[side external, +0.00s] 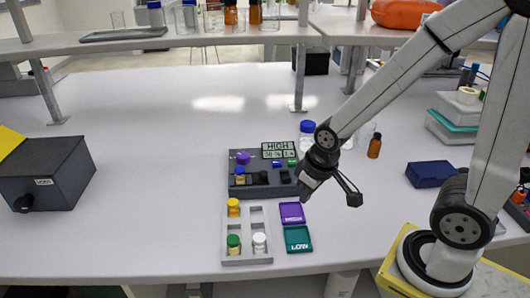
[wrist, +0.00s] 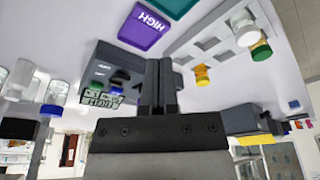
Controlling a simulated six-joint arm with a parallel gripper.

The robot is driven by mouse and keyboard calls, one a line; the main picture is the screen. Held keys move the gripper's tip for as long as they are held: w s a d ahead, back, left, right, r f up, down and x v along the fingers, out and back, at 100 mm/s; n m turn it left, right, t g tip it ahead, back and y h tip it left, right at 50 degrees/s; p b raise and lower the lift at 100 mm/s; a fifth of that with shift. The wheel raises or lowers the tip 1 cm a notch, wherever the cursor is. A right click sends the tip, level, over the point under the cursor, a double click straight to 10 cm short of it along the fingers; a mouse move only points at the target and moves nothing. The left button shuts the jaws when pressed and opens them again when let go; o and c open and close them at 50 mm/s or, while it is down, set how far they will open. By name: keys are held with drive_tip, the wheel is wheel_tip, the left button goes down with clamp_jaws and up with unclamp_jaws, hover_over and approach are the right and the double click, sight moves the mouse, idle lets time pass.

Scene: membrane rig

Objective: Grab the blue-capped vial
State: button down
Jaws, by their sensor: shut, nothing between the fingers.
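A small vial with a dark blue cap (side external: 240,171) stands in the left part of the dark rig (side external: 263,186) in the side external view. Its lower part looks amber, but it is small there. I cannot make it out in the wrist view, where my fingers cover part of the rig (wrist: 112,57). My gripper (side external: 304,190) is over the right end of the rig, to the right of that vial and apart from it. In the wrist view my gripper (wrist: 160,80) has its fingers together with nothing between them.
A pale tray (side external: 229,215) in front of the rig holds yellow-, green- and white-capped vials. Purple (side external: 292,213) and teal (side external: 298,239) pads lie beside it. A larger blue-capped bottle (side external: 307,128) stands behind the rig. A dark box (side external: 50,178) is far left; the table between is clear.

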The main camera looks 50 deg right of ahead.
drive_tip(key=shift+c, duration=1.1)
unclamp_jaws()
drive_tip(key=m+y, duration=1.2)
drive_tip(key=m, duration=0.9)
approach(244, 169)
drive_tip(key=shift+t, duration=0.4)
drive_tip(key=a+f, duration=0.2)
drive_tip(key=a, duration=0.1)
drive_tip(key=shift+a+f, duration=0.3)
drive_tip(key=shift+f, duration=0.1)
drive_tip(key=shift+w+d+r+m+t+y, duration=0.1)
drive_tip(key=shift+w+d+m+t+y, duration=0.2)
drive_tip(key=shift+w+d+y, duration=0.2)
drive_tip(key=shift+x, duration=3.9)
drive_tip(key=shift+s, duration=0.2)
